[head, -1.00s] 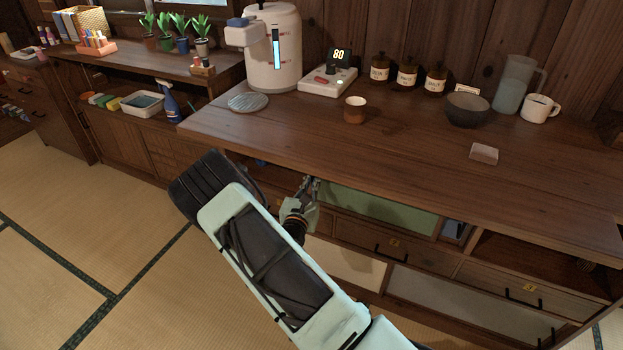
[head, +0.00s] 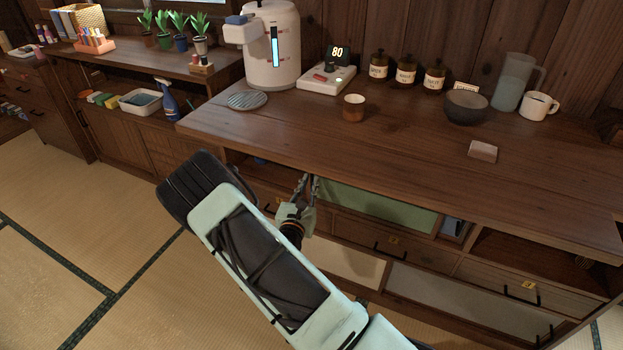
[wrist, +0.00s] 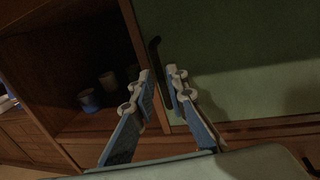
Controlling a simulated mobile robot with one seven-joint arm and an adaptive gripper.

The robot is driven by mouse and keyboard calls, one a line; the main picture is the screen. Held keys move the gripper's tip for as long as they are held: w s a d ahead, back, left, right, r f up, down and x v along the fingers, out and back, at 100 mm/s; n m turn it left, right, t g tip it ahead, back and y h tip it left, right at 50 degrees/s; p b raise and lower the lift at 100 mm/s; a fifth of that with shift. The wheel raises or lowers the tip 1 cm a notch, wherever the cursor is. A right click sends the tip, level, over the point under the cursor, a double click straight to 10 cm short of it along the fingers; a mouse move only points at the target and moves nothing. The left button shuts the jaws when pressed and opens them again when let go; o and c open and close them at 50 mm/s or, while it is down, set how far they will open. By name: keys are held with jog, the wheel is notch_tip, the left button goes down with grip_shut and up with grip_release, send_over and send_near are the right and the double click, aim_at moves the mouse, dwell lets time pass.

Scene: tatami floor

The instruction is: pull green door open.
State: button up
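The green door (head: 385,210) is in the upper part of the cabinet, below the countertop, and looks shut. In the wrist view the green door (wrist: 240,60) fills the upper right, with a dark vertical handle (wrist: 156,58) near its left edge. My gripper (head: 310,180) is at the left end of the door. In the wrist view my gripper (wrist: 160,78) is open, with one finger on each side of the handle's lower part. I cannot tell whether the fingers touch the handle or how deep it sits between them.
An open compartment left of the door holds cups (wrist: 88,100). The countertop (head: 400,150) overhangs just above my gripper. Drawers with dark handles (head: 390,248) and a pale panel (head: 345,262) lie below. Tatami floor (head: 90,210) is clear at the left.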

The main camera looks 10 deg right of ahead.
jog(key=v, duration=0.9)
jog(key=shift+s, duration=0.2)
jog(key=shift+a, duration=0.1)
